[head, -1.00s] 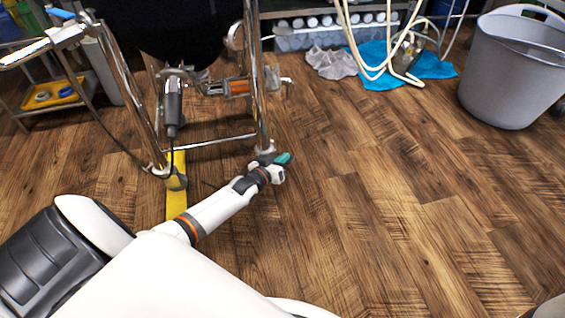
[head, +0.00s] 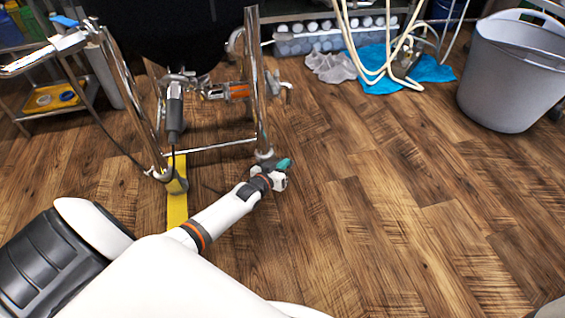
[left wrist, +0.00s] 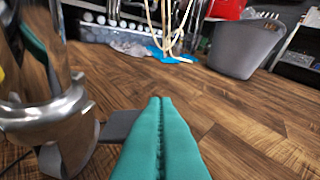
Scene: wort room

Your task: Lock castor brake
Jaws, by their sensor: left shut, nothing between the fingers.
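A chrome tubular trolley frame (head: 262,85) stands at the left in the head view. Its near right leg ends in a castor (head: 265,154), partly hidden by my left gripper. In the left wrist view the castor's chrome housing (left wrist: 45,118) fills the left side, and a flat grey pedal-like tab (left wrist: 119,124) sticks out from it toward my fingers. My left gripper (head: 284,164) is low beside this castor. Its teal fingers (left wrist: 160,100) are shut together and empty, just right of the tab and partly overlapping it; I cannot tell whether they touch. My right gripper is out of view.
A second castor (head: 176,182) is on the frame's near left leg, by a yellow floor strip (head: 177,207). A cable hangs near it. Pale hoses (head: 378,68) lie on a blue cloth (head: 435,70) at the back. A grey bucket (head: 508,80) stands at the right. The wooden floor between is clear.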

